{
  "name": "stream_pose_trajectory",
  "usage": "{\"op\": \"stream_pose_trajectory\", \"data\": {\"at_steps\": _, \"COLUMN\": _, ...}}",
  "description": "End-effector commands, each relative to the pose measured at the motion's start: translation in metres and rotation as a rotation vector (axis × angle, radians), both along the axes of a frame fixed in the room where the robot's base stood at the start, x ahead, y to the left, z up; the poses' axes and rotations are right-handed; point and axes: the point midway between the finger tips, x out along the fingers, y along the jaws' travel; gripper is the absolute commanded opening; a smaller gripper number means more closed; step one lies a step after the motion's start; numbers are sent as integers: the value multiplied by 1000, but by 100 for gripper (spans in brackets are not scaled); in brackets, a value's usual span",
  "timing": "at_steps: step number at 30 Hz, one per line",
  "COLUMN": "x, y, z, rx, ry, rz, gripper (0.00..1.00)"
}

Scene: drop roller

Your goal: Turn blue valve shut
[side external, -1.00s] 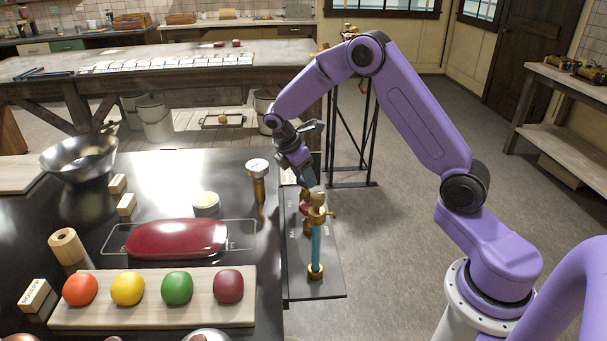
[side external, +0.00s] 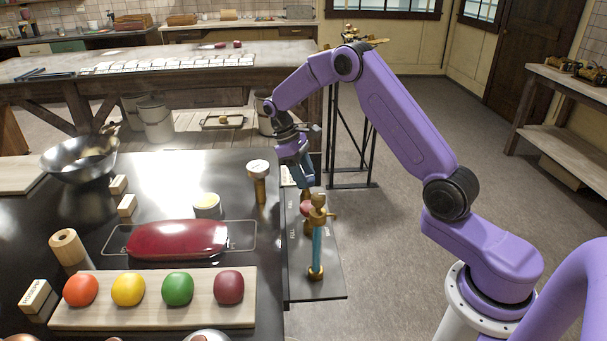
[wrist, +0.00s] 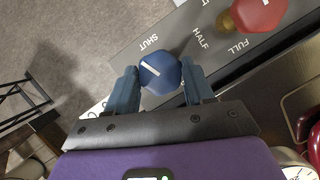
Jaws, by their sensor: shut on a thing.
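The blue valve (wrist: 160,72) is a faceted knob with a white pointer line, seen from above in the wrist view. My gripper (wrist: 160,85) is shut on it, with one blue-grey finger on each side. The pointer line slants toward the upper left of the picture. The word SHUT is printed above the knob; HALF and FULL are printed to its upper right. In the side view my gripper (side external: 304,188) points down at the far end of the dark valve panel (side external: 325,285), and its fingers hide the blue knob.
A red valve (wrist: 258,12) sits beside the blue one. A brass fitting on a blue-green pipe (side external: 317,245) stands at the panel's near end. A brass gauge (side external: 259,180) stands on the counter left of my gripper. Open floor lies right of the panel.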

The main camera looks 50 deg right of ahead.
Motion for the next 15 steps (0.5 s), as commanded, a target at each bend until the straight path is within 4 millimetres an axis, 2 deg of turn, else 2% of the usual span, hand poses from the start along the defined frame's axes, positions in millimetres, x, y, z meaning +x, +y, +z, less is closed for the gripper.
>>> {"op": "stream_pose_trajectory", "data": {"at_steps": 6, "x": 0, "y": -1, "z": 1, "rx": 0, "ry": 0, "rz": -169, "gripper": 22}}
{"op": "stream_pose_trajectory", "data": {"at_steps": 15, "x": 0, "y": -2, "z": 1, "rx": 0, "ry": 0, "rz": -317, "gripper": 22}}
